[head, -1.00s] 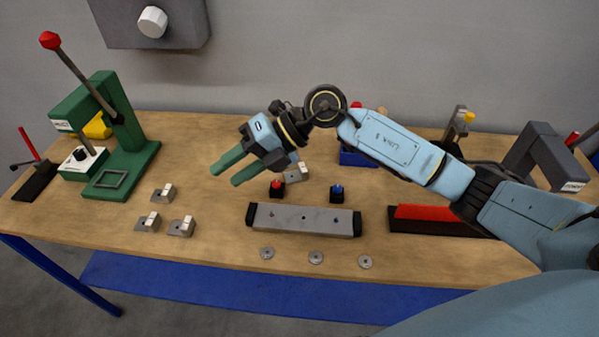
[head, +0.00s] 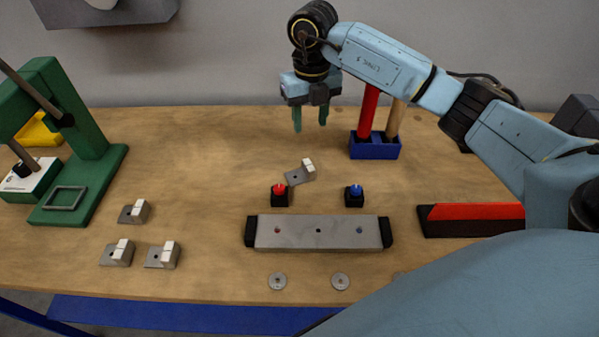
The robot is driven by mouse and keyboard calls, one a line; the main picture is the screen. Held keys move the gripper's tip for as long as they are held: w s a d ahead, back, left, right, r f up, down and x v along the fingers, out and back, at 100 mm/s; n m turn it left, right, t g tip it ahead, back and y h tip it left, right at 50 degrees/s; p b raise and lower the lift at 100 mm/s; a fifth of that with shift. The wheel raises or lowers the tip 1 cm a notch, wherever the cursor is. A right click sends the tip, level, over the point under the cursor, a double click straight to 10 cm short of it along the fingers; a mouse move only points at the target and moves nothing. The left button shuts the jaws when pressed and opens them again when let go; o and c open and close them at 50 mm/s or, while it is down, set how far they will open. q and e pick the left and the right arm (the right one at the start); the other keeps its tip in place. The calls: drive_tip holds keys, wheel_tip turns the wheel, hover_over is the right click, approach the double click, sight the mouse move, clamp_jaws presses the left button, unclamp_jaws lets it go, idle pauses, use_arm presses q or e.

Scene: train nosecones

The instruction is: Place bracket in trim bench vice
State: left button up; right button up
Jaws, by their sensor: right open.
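One grey metal bracket (head: 296,178) with a white block on it lies near the middle of the bench, turned at an angle. Similar brackets (head: 133,213), (head: 113,255) and (head: 160,258) lie at the left. My right gripper (head: 310,122) points down with its two green fingers apart and empty, appearing above and apart from the middle bracket. I cannot tell for certain which fixture is the trim bench vice. A grey bar with black ends (head: 318,240) lies at the front middle. My left gripper is not in view.
A green press (head: 95,165) stands at the left. A red button (head: 280,198) and a blue button (head: 354,199) sit behind the bar. A blue holder (head: 375,151) with upright handles stands behind. A red-and-black block (head: 470,225) lies right. Washers (head: 277,281) lie in front.

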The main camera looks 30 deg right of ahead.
hover_over(309, 165)
drive_tip(key=f, duration=0.7)
drive_tip(key=shift+w+d, duration=0.3)
drive_tip(key=shift+w, duration=0.1)
drive_tip(key=shift+f, duration=0.5)
drive_tip(key=f, duration=0.3)
drive_tip(key=s+f, duration=0.1)
drive_tip(key=shift+a+f, duration=0.15)
drive_tip(key=shift+a, duration=0.15)
drive_tip(key=shift+w+f, duration=0.1)
drive_tip(key=shift+f, duration=0.35)
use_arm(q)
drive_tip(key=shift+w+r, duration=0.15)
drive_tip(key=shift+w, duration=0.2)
use_arm(e)
drive_tip(key=shift+r, duration=0.1)
clamp_jaws()
